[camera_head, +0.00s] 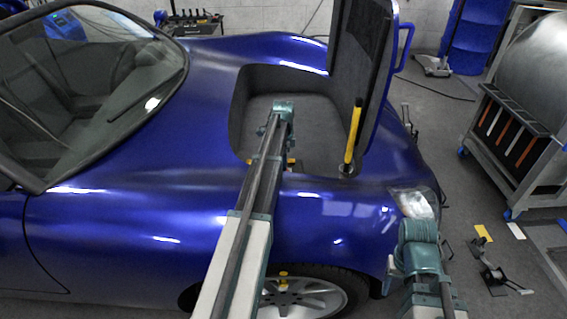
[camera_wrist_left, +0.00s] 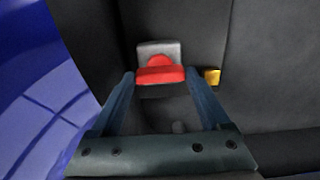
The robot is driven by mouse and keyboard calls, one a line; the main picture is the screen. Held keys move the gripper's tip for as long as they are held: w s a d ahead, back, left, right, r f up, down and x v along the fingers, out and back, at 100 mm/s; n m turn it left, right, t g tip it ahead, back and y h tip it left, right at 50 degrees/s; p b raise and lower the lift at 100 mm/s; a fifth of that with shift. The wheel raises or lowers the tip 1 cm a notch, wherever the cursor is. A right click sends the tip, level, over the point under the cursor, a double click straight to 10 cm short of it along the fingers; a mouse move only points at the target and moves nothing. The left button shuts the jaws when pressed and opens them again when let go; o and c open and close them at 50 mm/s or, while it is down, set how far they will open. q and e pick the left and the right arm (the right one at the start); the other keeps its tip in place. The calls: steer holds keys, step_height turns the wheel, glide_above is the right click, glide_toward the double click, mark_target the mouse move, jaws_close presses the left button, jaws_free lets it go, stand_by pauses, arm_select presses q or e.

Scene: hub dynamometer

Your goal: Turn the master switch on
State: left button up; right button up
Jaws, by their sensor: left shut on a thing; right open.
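The master switch (camera_wrist_left: 158,64) shows in the left wrist view as a red handle on a grey plate, against the dark lining of the car's front compartment (camera_head: 312,109). My left gripper (camera_wrist_left: 160,74) has a blue finger at each side of the red handle and is shut on it. In the head view my left gripper (camera_head: 280,108) reaches down into the compartment; its wrist hides the fingertips and the switch. My right gripper (camera_head: 418,236) is open and empty by the headlight, outside the car; its fingertips are hard to make out.
The raised lid (camera_head: 370,60) stands along the compartment's right side, with a yellow strut (camera_head: 353,133) beside it. A small yellow block (camera_wrist_left: 212,76) sits right of the switch. The blue car body (camera_head: 130,225) surrounds the opening. A metal cart (camera_head: 515,130) stands at right.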

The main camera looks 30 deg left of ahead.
stand_by(0.5)
arm_select(q)
steer(key=o, duration=1.2)
steer(key=shift+r, duration=0.1)
step_height(320, 180, up, 14)
steer(key=p, duration=1.3)
steer(key=shift+f+p, duration=0.2)
steer(key=shift+p, duration=0.2)
